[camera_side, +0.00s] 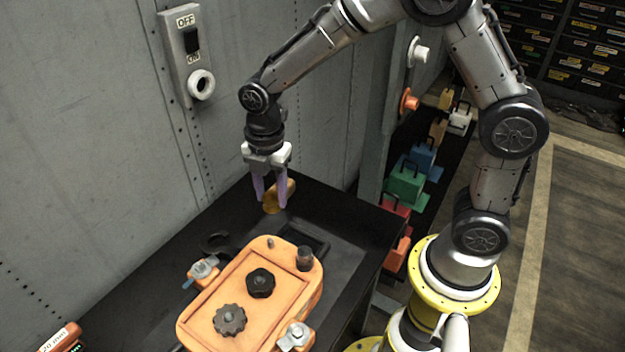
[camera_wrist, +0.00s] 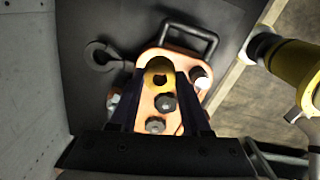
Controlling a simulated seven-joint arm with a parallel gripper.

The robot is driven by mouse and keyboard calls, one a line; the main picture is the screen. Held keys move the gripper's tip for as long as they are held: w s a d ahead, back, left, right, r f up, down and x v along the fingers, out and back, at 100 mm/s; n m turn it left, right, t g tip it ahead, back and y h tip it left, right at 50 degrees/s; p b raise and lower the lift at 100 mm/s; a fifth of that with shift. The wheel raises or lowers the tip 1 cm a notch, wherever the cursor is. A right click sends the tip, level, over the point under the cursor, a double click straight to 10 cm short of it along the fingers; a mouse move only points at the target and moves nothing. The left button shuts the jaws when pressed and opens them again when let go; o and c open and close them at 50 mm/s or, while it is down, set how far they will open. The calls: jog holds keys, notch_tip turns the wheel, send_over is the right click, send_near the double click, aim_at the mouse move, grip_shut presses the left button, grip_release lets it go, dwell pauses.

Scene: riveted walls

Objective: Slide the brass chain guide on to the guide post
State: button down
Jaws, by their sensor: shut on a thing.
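The brass chain guide (camera_side: 283,193) is held between the purple fingers of my gripper (camera_side: 270,202), above the black bench and behind the orange housing. In the wrist view the guide (camera_wrist: 161,74) shows a dark hole and lies between the fingertips (camera_wrist: 160,82). The orange housing (camera_side: 205,308) sits on the bench with a black gear (camera_side: 229,320) and a black hex hub (camera_side: 260,282) in its recess. A short thin post (camera_side: 270,243) stands on its far rim and a thicker dark cylinder (camera_side: 304,258) at its far right corner. I cannot tell for sure which is the guide post.
Clamps (camera_side: 203,270) (camera_side: 296,336) sit on the housing's sides. A black open ring (camera_side: 215,243) and a black rectangular loop (camera_side: 318,246) lie around its far end. The riveted wall (camera_side: 110,130) with an OFF/ON switch (camera_side: 190,45) closes the left. Bare bench (camera_side: 345,222) lies right.

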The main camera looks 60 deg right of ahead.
jog(key=a, duration=0.2)
jog(key=shift+s+a+f+n, duration=0.25)
jog(key=shift+a+n, duration=0.1)
jog(key=shift+n, duration=0.05)
send_over(270, 239)
jog(key=shift+f, duration=2.9)
jog(key=shift+f, duration=0.1)
jog(key=shift+f, duration=1.75)
jog(key=shift+c, duration=1.4)
grip_release()
